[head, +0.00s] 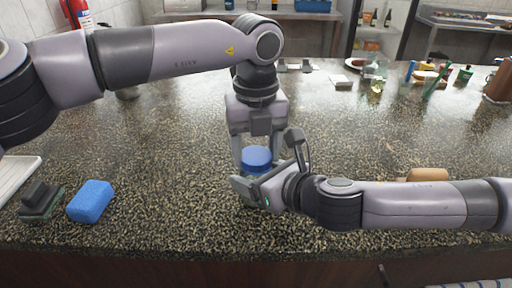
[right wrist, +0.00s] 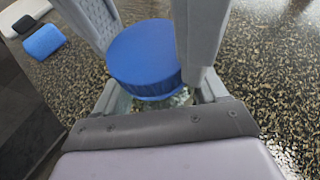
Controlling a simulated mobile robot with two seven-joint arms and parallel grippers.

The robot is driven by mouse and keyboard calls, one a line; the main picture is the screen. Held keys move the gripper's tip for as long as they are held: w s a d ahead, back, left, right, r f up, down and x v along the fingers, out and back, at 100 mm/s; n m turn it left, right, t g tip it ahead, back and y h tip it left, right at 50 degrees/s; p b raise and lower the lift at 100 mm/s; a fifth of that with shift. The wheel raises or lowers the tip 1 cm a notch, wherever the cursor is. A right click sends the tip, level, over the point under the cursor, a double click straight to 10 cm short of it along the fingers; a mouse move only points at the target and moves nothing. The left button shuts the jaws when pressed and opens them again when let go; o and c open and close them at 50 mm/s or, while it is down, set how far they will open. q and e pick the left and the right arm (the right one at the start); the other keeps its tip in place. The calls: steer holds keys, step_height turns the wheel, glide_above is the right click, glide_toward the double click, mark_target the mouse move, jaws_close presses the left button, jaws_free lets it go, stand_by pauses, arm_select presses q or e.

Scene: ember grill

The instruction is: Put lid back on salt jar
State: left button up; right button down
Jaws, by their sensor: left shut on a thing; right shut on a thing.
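The salt jar's blue lid (head: 257,158) sits on top of the jar, near the middle of the counter. It also shows large in the right wrist view (right wrist: 145,55). My left gripper (head: 254,164) reaches down from above, with a finger on each side of the lid, shut on it. The clear jar (right wrist: 178,99) shows only in a small part below the lid, with pale contents. My right gripper (head: 246,194) comes in low from the right and is shut on the jar's body. Its fingers and my left fingers hide most of the jar. Whether the lid is fully seated cannot be told.
A blue sponge (head: 91,201) and a dark scrubber (head: 41,201) lie at the left, near a white tray (head: 15,177). Bottles and a plate (head: 355,64) stand at the back right. A tan object (head: 428,174) lies behind my right arm. The speckled counter (head: 160,150) is mostly clear.

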arm_select(q)
steer(key=shift+a+m, duration=0.1)
steer(key=shift+m, duration=0.4)
steer(key=o, duration=1.2)
steer(key=shift+c, duration=0.2)
steer(key=shift+r, duration=0.15)
steer(key=shift+r, duration=2.15)
steer(key=shift+c, duration=1.4)
steer(key=shift+r+m, duration=0.6)
steer(key=shift+r, duration=1.15)
